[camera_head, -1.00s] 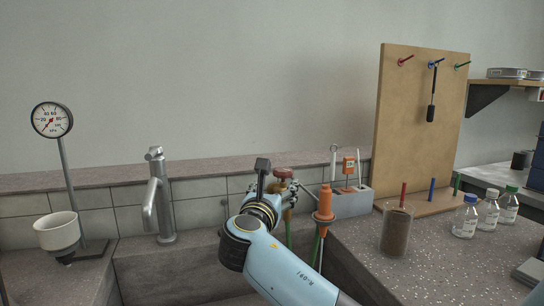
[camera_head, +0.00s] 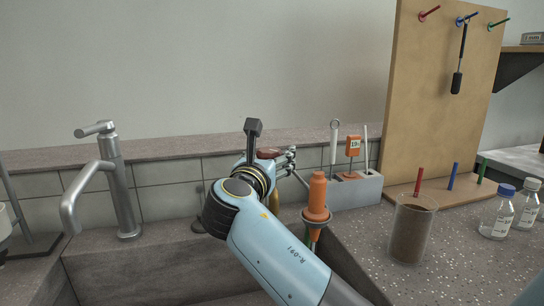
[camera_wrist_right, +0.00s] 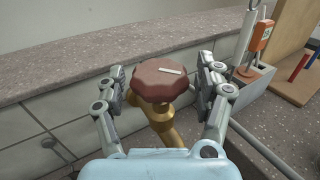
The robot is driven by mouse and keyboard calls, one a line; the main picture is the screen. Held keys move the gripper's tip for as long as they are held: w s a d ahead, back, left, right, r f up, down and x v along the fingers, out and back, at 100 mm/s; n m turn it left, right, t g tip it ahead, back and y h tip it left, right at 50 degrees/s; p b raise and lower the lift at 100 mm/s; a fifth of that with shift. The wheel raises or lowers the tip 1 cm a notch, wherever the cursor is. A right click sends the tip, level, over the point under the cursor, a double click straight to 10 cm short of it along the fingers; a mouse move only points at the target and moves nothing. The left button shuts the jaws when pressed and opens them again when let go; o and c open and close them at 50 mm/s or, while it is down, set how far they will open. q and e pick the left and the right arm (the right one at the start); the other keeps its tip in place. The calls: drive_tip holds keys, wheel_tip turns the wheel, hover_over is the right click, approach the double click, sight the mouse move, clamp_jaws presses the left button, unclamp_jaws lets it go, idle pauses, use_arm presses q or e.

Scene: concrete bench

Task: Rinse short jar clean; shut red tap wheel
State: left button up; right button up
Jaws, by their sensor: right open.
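The red tap wheel (camera_wrist_right: 160,82) sits on a brass stem in the right wrist view, with a pale mark on its top. My right gripper (camera_wrist_right: 165,85) is open, its fingers on either side of the wheel and seemingly apart from it. In the head view my right arm hides most of the wheel (camera_head: 268,153), and the right gripper (camera_head: 285,160) shows only in part behind the wrist. A tall clear jar (camera_head: 412,230) of brown contents stands on the right counter; I cannot tell whether it is the task's jar. My left gripper is not in view.
A grey tap (camera_head: 118,190) stands at the left of the sink. An orange nozzle (camera_head: 317,195) is close right of my arm. A grey holder (camera_head: 355,190), a pegboard (camera_head: 430,100) and bottles (camera_head: 497,212) stand further right.

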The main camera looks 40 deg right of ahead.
drive_tip(key=c, duration=1.1)
drive_tip(key=shift+m+g, duration=0.3)
drive_tip(key=shift+g, duration=0.1)
drive_tip(key=shift+c, duration=0.2)
drive_tip(key=m+g+h, duration=0.1)
drive_tip(key=g, duration=0.1)
drive_tip(key=m+g+h+p, duration=0.1)
drive_tip(key=m+g, duration=0.1)
drive_tip(key=shift+g, duration=0.3)
drive_tip(key=shift+m+g+h, duration=0.3)
drive_tip(key=shift+m+g, duration=1.6)
drive_tip(key=shift+g, duration=0.9)
drive_tip(key=shift+f, duration=0.1)
drive_tip(key=o, duration=1.1)
drive_tip(key=shift+a, duration=0.1)
drive_tip(key=shift+o, duration=0.2)
